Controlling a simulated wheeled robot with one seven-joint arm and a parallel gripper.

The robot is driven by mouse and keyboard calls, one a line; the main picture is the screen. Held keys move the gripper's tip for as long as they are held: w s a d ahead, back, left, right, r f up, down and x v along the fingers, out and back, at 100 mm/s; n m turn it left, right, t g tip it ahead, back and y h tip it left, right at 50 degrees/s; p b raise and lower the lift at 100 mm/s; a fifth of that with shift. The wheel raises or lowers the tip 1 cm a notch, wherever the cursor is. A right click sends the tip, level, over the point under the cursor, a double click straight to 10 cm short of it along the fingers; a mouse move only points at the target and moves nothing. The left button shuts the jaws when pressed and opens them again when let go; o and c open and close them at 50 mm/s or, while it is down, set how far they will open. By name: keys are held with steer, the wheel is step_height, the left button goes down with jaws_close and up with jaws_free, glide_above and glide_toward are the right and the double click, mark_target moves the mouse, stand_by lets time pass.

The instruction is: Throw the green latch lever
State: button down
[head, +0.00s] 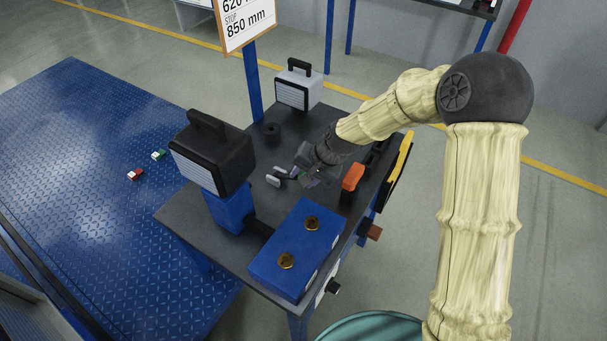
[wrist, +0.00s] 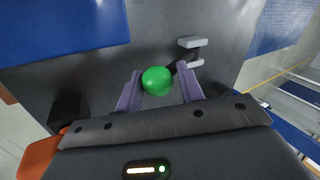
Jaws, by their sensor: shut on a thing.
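The green round knob of the latch lever (wrist: 157,81) sits between the two purple fingers of my gripper (wrist: 160,74) in the wrist view. My gripper is shut on the knob. The rest of the lever is mostly hidden behind the knob and fingers. In the head view my gripper (head: 296,172) is low over the dark bench top, and the knob cannot be made out there. A pair of light grey pads (head: 275,179) lies just left of the fingers; they also show past the right finger in the wrist view (wrist: 192,42).
On the dark bench (head: 185,216) stand a black work lamp (head: 212,155), a grey lamp (head: 298,87), a blue box (head: 296,248) with two brass knobs, and an orange-topped part (head: 352,177) close right of my gripper. A blue sign post (head: 252,85) rises behind.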

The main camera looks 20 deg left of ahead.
steer(key=shift+s+d+f, duration=0.25)
steer(key=shift+d+f, duration=0.1)
steer(key=shift+f, duration=0.3)
steer(key=c, duration=1.1)
jaws_free()
steer(key=shift+o, duration=0.2)
steer(key=shift+a, duration=0.1)
steer(key=shift+w+r, duration=0.1)
steer(key=shift+r, duration=0.25)
steer(key=p+v, duration=0.1)
steer(key=v, duration=1.6)
steer(key=shift+w+a+r, duration=0.15)
steer(key=shift+w+a, duration=0.05)
